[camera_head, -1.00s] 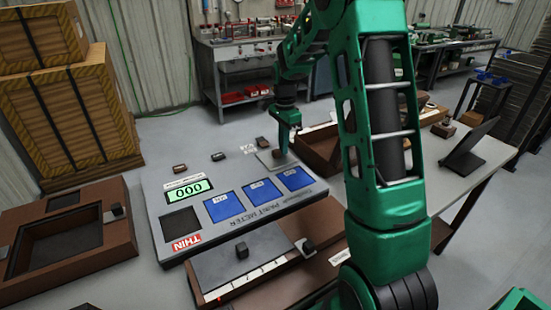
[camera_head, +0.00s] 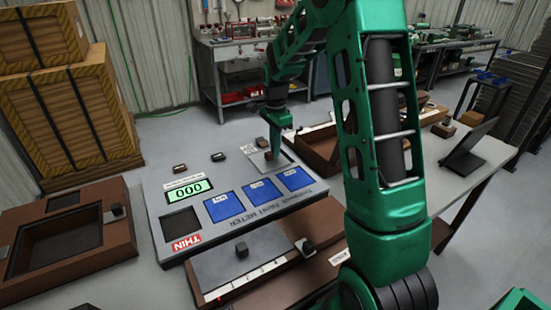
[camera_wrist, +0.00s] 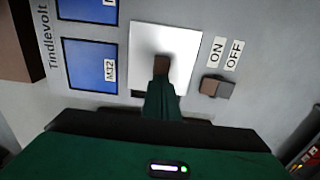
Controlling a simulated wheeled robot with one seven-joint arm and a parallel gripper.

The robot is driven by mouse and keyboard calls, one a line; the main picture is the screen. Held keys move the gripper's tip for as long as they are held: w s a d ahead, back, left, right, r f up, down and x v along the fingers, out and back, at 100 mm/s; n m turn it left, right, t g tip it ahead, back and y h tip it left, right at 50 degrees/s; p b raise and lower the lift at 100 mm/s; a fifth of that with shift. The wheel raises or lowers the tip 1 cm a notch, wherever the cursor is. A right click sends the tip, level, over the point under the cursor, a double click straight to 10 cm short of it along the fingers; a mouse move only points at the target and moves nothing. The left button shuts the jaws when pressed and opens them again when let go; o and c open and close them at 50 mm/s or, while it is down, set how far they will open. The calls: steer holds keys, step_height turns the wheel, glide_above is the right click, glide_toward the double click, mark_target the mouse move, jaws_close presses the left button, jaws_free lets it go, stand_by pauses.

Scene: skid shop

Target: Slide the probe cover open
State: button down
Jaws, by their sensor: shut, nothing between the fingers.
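The probe cover (camera_head: 258,162) is a pale flat plate with a small brown knob, at the far right part of the grey paint meter (camera_head: 300,205). In the wrist view the cover (camera_wrist: 182,50) looks white and square, with the knob (camera_wrist: 162,65) near its middle. A dark strip shows by its lower left edge. My gripper (camera_head: 274,154) points down at the cover. In the wrist view my gripper (camera_wrist: 162,80) is shut and empty, its tip right against or just beside the knob. It partly hides the knob, and exact contact cannot be told.
Brown ON/OFF switch (camera_wrist: 215,87) sits close to the cover. Blue panels (camera_head: 262,190) and a green 000 display (camera_head: 189,190) lie on the meter. A slider box (camera_head: 240,265) stands in front, a brown tray (camera_head: 65,240) left, a tilted dark stand (camera_head: 470,143) right.

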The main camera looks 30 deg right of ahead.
mark_target(266, 160)
steer(key=shift+a, duration=1.95)
steer(key=shift+a, duration=2.4)
steer(key=shift+d, duration=0.2)
steer(key=shift+d, duration=0.25)
step_height(266, 160, up, 8)
stand_by(0.4)
